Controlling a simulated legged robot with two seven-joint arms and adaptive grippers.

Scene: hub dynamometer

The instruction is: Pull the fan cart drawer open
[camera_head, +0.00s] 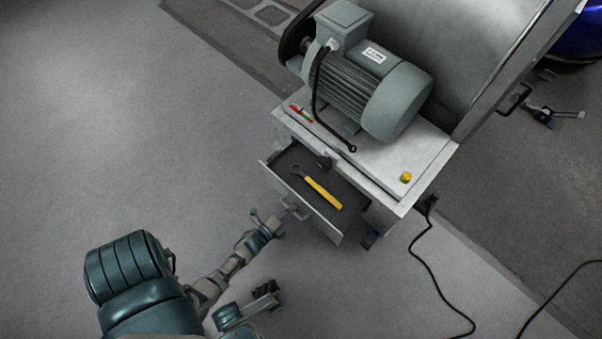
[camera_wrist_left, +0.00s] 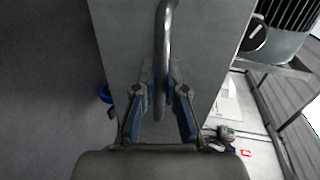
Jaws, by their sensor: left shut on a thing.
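The fan cart drawer (camera_head: 333,228) is pulled partly out of the front of the white cart (camera_head: 437,150). Inside it lie a yellow-handled wrench (camera_head: 322,193) and a small dark item. My left gripper (camera_head: 279,219) is at the drawer's front, shut on its metal handle (camera_head: 298,212). In the left wrist view the curved handle (camera_wrist_left: 161,50) runs between the two fingers of my left gripper (camera_wrist_left: 160,88), with the grey drawer front behind. My right gripper (camera_head: 265,292) appears low in the head view, apart from the cart; its fingers are too small to read.
A grey-green motor (camera_head: 365,85) with a black cable stands on the cart top, beside a yellow button (camera_head: 406,177). A black cable (camera_head: 435,270) lies on the floor at the right. The floor left of the cart is clear.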

